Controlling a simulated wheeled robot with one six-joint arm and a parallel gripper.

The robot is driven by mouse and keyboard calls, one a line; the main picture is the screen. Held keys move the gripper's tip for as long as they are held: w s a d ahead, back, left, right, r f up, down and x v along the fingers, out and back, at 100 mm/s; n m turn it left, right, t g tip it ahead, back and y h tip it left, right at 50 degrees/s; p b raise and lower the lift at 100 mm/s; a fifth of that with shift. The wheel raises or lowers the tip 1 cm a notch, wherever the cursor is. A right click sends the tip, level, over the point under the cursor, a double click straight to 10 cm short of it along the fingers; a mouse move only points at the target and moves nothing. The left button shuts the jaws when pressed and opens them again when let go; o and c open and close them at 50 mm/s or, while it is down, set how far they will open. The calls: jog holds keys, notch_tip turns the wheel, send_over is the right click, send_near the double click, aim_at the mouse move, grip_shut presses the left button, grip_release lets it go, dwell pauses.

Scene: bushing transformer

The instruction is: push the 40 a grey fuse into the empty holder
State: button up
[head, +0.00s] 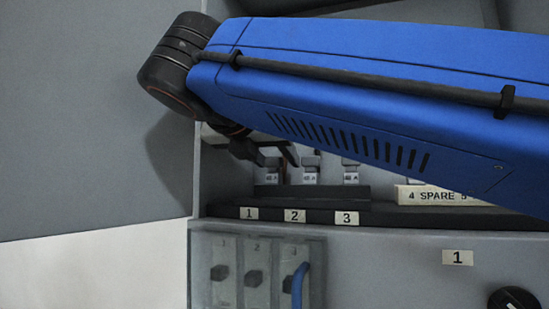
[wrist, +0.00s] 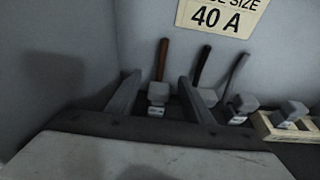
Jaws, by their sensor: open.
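My gripper (wrist: 159,77) is open, its two fingers on either side of the leftmost grey fuse block (wrist: 157,93). This block has a white label, and a brown rod or lead rises behind it. I cannot tell whether the fingers touch it. Two more grey blocks stand to its right: a middle one (wrist: 207,97), partly behind the right finger, and a right one (wrist: 243,102). In the head view my gripper (head: 268,152) hangs in front of the left fuse block (head: 271,176), beside the middle (head: 310,176) and right (head: 350,176) blocks. No empty holder can be made out.
A cream spare rack (head: 420,195) stands right of the row; in the wrist view a grey fuse (wrist: 292,110) sits at it. A dark ledge (head: 380,216) numbered 1 to 3 runs in front. A grey wall closes the left side. A "40 A" plate (wrist: 222,15) hangs above.

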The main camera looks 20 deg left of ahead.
jog(key=shift+s, duration=0.1)
jog(key=v, duration=1.7)
jog(key=shift+s+r, duration=0.1)
